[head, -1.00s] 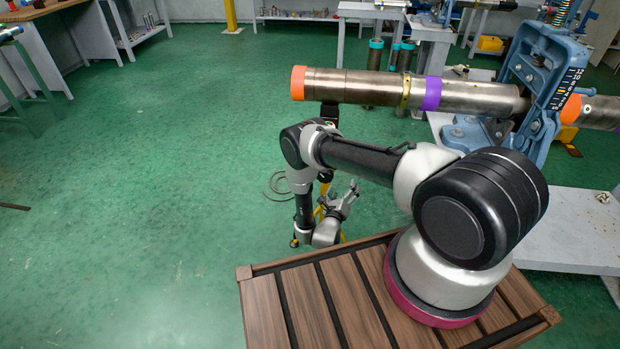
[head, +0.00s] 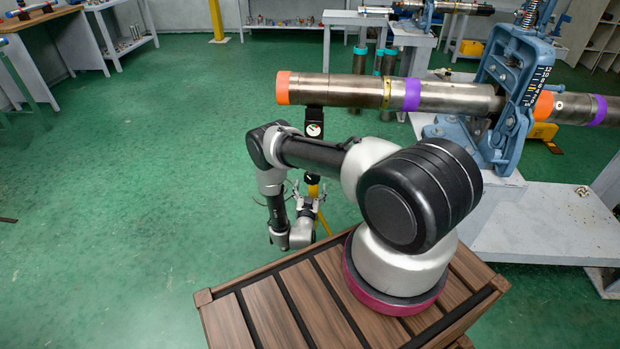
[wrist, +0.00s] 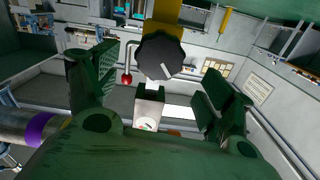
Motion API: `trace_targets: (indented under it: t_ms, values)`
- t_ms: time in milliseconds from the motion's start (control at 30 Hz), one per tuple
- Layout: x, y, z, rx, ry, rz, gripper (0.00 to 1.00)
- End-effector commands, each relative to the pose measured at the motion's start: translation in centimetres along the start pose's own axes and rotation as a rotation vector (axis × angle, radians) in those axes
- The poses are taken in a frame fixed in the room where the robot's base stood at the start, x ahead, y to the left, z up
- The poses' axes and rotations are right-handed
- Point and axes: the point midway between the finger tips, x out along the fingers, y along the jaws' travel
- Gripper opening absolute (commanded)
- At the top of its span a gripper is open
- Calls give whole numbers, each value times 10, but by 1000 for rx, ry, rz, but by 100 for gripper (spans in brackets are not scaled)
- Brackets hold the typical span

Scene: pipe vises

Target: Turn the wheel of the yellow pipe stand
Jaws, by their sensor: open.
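The yellow pipe stand (head: 313,190) stands under the left end of a long steel pipe (head: 340,91), with a black head and round dial (head: 313,129) at its top. In the wrist view its black wheel (wrist: 160,56), marked with a white line, sits at the end of the yellow post (wrist: 166,12). My gripper (head: 309,190) is open at the stand, fingers pointing up. In the wrist view my gripper (wrist: 155,85) has one finger on each side of the wheel, with gaps on both sides. Most of the stand's lower part is hidden by my arm.
A blue pipe vise (head: 515,85) holds the pipe at the right, on a grey bench (head: 545,225). Several dark pipes with teal caps (head: 360,62) stand behind. Workbenches line the back. Green floor (head: 120,210) is clear at the left.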

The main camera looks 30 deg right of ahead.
Motion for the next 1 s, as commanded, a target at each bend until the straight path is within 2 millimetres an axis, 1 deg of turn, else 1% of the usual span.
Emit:
trace_targets:
  t_ms: [300,400,567,800,967,1000]
  values:
    - [51,1,-1,0,3,4,81]
    - [63,0,-1,1,3,2,81]
    - [73,0,0,-1,1,1,81]
    - [74,0,0,0,1,1,81]
    - [74,0,0,0,1,1,52]
    - [74,0,0,0,1,1,45]
